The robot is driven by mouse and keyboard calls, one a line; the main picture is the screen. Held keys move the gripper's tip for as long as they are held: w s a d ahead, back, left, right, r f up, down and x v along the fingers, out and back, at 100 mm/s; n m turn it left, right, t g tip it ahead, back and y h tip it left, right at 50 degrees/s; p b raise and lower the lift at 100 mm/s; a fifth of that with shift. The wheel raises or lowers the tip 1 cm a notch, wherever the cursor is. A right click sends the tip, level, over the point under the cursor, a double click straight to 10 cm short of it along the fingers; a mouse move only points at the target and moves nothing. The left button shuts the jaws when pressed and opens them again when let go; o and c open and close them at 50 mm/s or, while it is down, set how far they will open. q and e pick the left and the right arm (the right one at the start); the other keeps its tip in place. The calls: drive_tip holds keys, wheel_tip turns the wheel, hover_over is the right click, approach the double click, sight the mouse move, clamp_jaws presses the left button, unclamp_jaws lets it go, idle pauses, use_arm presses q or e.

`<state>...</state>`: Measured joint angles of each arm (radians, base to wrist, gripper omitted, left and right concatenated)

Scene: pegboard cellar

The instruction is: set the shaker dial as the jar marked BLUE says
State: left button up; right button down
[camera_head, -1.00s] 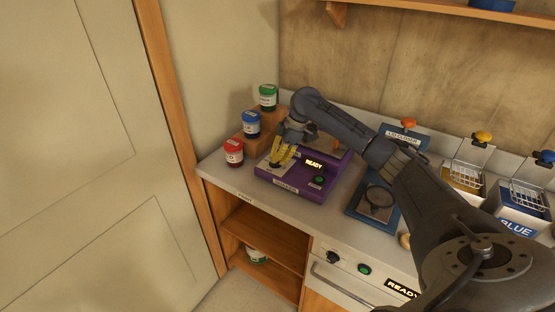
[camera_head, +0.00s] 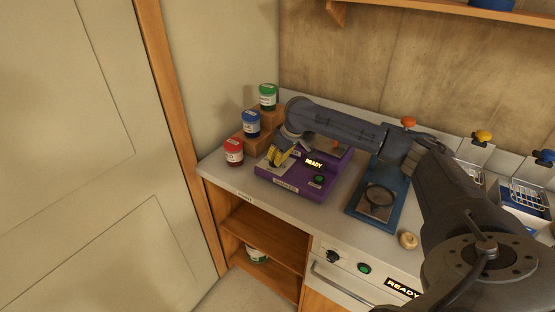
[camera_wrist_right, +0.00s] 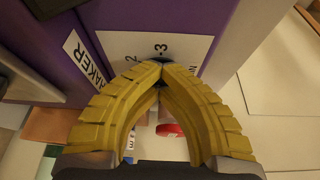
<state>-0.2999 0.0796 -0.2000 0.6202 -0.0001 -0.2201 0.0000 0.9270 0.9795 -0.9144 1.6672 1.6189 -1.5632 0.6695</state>
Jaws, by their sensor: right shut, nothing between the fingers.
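The purple shaker (camera_head: 290,187) stands on the counter with a lit READY display. Its white dial plate, with the numbers 2 and 3, shows in the right wrist view (camera_wrist_right: 125,45). The dark dial is mostly hidden behind my fingertips, so its setting is unreadable. My right gripper (camera_head: 274,163) is over the dial plate; its yellow fingertips (camera_wrist_right: 160,66) meet, shut and empty, by the 3. I cannot tell whether they touch the dial. The blue-lidded jar (camera_head: 251,124) stands on the middle wooden step; its label is too small to read. My left gripper is not in view.
A red jar (camera_head: 233,152) and a green-lidded jar (camera_head: 268,97) stand beside the blue-lidded one. A blue lid-closer station (camera_head: 375,205) is right of the shaker, below my arm. A round wooden knob (camera_head: 408,240) lies near the counter's front.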

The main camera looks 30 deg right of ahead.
drive_tip(key=shift+a+m+h, duration=0.2)
drive_tip(key=shift+m+h, duration=0.2)
drive_tip(key=shift+m, duration=0.6)
drive_tip(key=c, duration=2.1)
unclamp_jaws()
drive_tip(key=shift+c, duration=0.2)
drive_tip(key=o, duration=0.4)
drive_tip(key=shift+w+f, duration=0.1)
drive_tip(key=shift+w, duration=0.05)
drive_tip(key=o, duration=0.6)
drive_tip(key=shift+d, duration=0.1)
drive_tip(key=v, duration=1.2)
